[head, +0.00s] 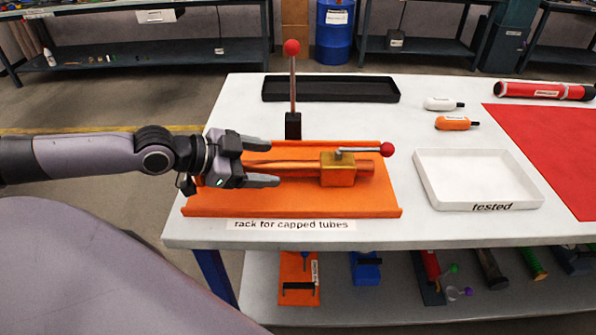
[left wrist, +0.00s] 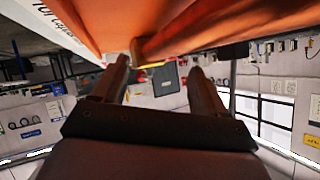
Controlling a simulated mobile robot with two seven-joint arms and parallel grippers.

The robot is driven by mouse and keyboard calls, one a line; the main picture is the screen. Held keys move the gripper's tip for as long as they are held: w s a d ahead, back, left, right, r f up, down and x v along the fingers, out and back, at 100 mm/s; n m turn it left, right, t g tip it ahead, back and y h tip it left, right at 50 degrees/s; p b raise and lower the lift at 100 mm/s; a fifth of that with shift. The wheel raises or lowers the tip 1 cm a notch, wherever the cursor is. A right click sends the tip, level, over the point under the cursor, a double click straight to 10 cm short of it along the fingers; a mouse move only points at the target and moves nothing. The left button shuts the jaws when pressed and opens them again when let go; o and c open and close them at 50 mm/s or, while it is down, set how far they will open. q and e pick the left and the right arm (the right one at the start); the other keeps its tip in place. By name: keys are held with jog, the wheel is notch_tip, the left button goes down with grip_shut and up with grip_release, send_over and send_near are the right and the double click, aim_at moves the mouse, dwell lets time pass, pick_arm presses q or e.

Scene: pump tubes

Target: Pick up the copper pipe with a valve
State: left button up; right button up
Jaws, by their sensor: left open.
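The copper pipe (head: 290,167) lies lengthwise on the orange rack (head: 325,207) labelled for capped tubes. Its brass valve block (head: 338,168) is near the right end, with a silver lever ending in a red ball. My left gripper (head: 270,163) is open over the rack's left part, fingers pointing right. In the head view its two fingers show on either side of the pipe's left part, with no clear grip on it. In the left wrist view the open fingers (left wrist: 160,85) show with the pipe (left wrist: 175,38) beyond them. The pipe's left end is hidden by the gripper. My right gripper is not visible.
A vertical lever with a red ball (head: 292,48) stands behind the rack. A black tray (head: 330,97) lies at the back. A white "tested" tray (head: 478,205), two small bottles and a red tube (head: 545,91) are to the right. A lower shelf holds several tools.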

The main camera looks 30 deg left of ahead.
aim_at(287, 165)
pick_arm(q)
jog(key=shift+b+x, duration=0.5)
jog(key=shift+x, duration=2.05)
jog(key=shift+a, duration=0.1)
grip_shut()
jog(key=shift+w+r, duration=0.1)
